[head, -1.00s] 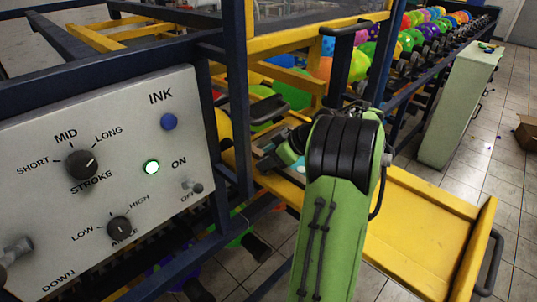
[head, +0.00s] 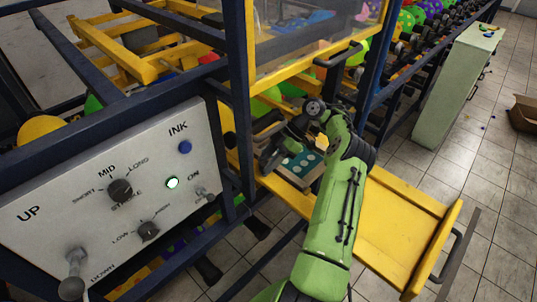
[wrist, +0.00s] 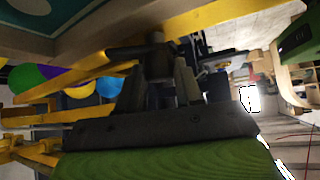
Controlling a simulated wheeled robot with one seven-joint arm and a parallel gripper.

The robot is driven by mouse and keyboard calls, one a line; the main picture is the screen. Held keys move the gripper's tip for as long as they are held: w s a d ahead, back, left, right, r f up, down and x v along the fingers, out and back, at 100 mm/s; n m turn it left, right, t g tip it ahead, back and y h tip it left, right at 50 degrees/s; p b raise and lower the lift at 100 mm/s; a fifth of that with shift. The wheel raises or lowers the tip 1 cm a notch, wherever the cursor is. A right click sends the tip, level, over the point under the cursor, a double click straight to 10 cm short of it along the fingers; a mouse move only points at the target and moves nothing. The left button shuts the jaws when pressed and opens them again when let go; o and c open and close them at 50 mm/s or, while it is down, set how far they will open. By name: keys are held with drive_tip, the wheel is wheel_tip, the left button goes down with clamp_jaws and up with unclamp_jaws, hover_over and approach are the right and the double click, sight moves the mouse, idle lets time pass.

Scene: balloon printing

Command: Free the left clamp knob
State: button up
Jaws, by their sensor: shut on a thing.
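My green arm reaches into the yellow-framed bay of the machine in the head view. My gripper (head: 283,143) is beside the plate with teal round marks (head: 303,166). In the wrist view my gripper (wrist: 160,88) has its two dark fingers closed around a dark clamp knob (wrist: 157,66) with a crossbar and a short post, just below the plate's edge (wrist: 120,12). The knob is too small and dark to make out in the head view, and its thread is not visible.
The control panel (head: 110,205) with dials and a lit green light stands at the left. Dark blue posts (head: 240,100) frame the bay. A yellow tray (head: 400,230) juts out at the right. A pale green cabinet (head: 455,90) stands behind on open tiled floor.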

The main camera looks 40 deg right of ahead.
drive_tip(key=shift+w+n+g, duration=0.15)
drive_tip(key=shift+n+g, duration=0.75)
drive_tip(key=shift+n, duration=0.25)
drive_tip(key=shift+w+n+g, duration=0.15)
drive_tip(key=shift+n+g, duration=0.75)
drive_tip(key=shift+n, duration=0.25)
drive_tip(key=shift+f, duration=0.1)
drive_tip(key=o, duration=1)
drive_tip(key=shift+o, duration=0.2)
